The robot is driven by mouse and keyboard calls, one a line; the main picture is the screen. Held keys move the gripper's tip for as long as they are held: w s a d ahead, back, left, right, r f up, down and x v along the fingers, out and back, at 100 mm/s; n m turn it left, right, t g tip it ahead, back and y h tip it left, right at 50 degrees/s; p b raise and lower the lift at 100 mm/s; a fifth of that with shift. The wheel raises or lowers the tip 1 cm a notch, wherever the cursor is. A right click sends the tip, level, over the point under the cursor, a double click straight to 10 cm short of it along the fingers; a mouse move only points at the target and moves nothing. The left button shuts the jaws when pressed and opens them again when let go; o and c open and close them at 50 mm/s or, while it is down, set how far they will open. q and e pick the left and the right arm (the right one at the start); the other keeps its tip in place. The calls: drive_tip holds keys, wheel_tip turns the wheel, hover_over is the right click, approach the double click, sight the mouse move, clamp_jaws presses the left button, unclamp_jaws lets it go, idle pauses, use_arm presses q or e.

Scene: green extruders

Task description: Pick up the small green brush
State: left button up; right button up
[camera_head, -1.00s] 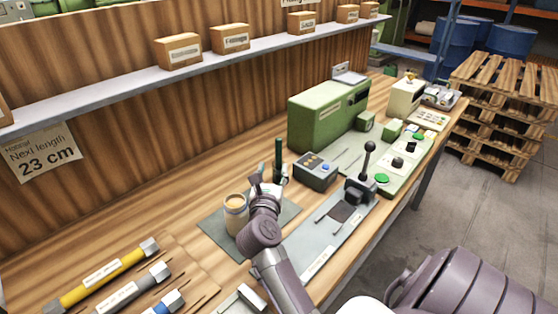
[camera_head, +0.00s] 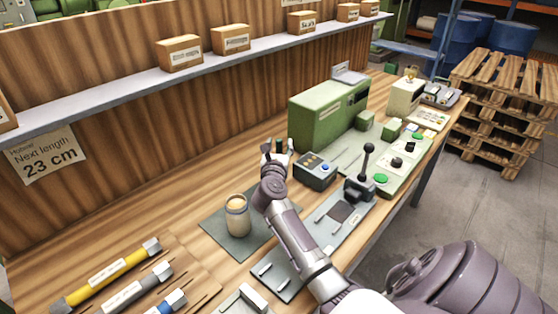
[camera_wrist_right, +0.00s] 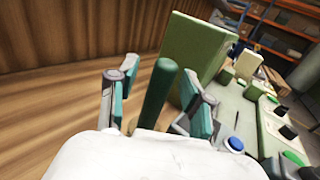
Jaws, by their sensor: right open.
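The small green brush shows as a dark green upright handle (camera_wrist_right: 158,95) in the right wrist view. Its lower end is hidden behind the white gripper body. My right gripper (camera_wrist_right: 163,88) is open, with one teal-padded finger on each side of the handle. I cannot tell whether either pad touches it. In the head view my right gripper (camera_head: 278,147) is at the back of the bench, and only a bit of dark green shows between its fingers. My left gripper is not in view.
A jar (camera_head: 237,215) stands on a dark mat (camera_head: 212,225) to the left. The bench's left-middle is clear.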

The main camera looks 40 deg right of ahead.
drive_tip(key=shift+a, duration=0.1)
drive_tip(key=shift+c, duration=0.3)
clamp_jaws()
